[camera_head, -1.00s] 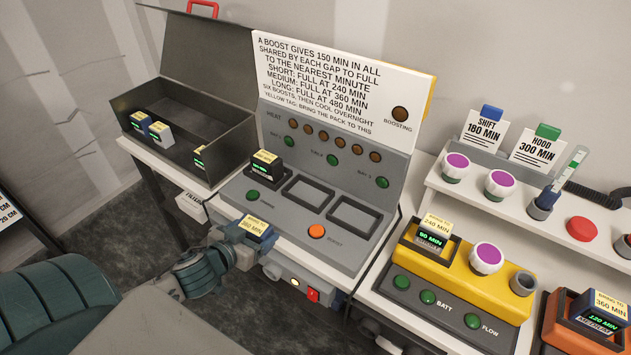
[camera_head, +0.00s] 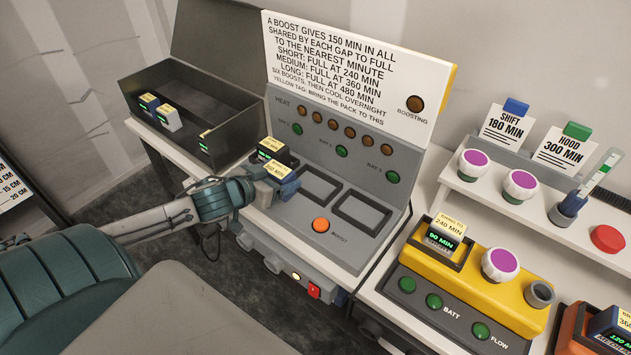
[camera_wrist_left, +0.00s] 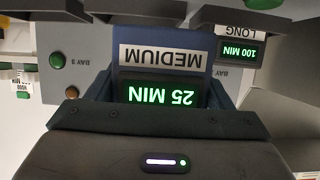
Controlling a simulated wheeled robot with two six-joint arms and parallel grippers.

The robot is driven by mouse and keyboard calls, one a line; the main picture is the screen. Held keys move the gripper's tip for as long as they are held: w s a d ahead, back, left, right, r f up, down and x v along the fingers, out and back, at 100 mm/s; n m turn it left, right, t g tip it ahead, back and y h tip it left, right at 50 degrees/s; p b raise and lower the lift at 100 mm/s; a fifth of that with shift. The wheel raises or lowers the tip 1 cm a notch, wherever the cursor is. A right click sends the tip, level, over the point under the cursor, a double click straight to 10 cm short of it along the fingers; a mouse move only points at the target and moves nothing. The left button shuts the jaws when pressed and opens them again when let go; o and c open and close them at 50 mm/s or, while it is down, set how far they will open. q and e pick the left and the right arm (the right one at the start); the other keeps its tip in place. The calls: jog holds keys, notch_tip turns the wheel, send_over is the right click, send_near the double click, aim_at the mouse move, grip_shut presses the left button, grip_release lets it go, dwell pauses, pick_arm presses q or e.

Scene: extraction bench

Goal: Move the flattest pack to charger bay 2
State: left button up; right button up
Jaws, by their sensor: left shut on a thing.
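My left gripper (camera_head: 258,190) is shut on a blue pack (camera_head: 289,187) with a yellow tag, held above the charger. In the left wrist view, the gripper (camera_wrist_left: 160,105) grips this pack (camera_wrist_left: 160,62), whose upside-down display reads MEDIUM, 25 MIN. Charger bay 2 (camera_head: 334,196), the middle socket, looks empty; the held pack is just left of it. A dark pack (camera_head: 268,158) with a yellow tag sits in bay 1; in the wrist view a pack (camera_wrist_left: 240,47) reads LONG, 100 MIN. Bay 3 (camera_head: 382,222) looks empty. My right gripper is out of view.
An open dark case (camera_head: 215,125) at left holds several packs. The orange boost button (camera_head: 321,225) is in front of the bays. The upright panel (camera_head: 340,115) stands behind them. At right, a yellow unit (camera_head: 510,305) holds a pack reading 90 MIN (camera_head: 441,239).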

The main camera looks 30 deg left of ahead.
pick_arm(q)
jog(key=w+d, duration=0.1)
jog(key=w, duration=0.2)
jog(key=w+d, duration=0.1)
jog(key=w, duration=0.1)
jog(key=w+d+p, duration=0.1)
jog(key=w+d, duration=0.1)
jog(key=w, duration=0.1)
jog(key=shift+w+f, duration=0.3)
jog(key=shift+w, duration=0.05)
jog(key=shift+w+d+f, duration=0.1)
jog(key=shift+w+d, duration=0.1)
jog(key=shift+w, duration=0.25)
notch_tip(320, 180, down, 3)
jog(key=shift+r+p, duration=0.15)
jog(key=shift+p, duration=0.55)
jog(key=shift+f, duration=0.45)
jog(key=shift+f, duration=0.1)
jog(key=o, duration=1.4)
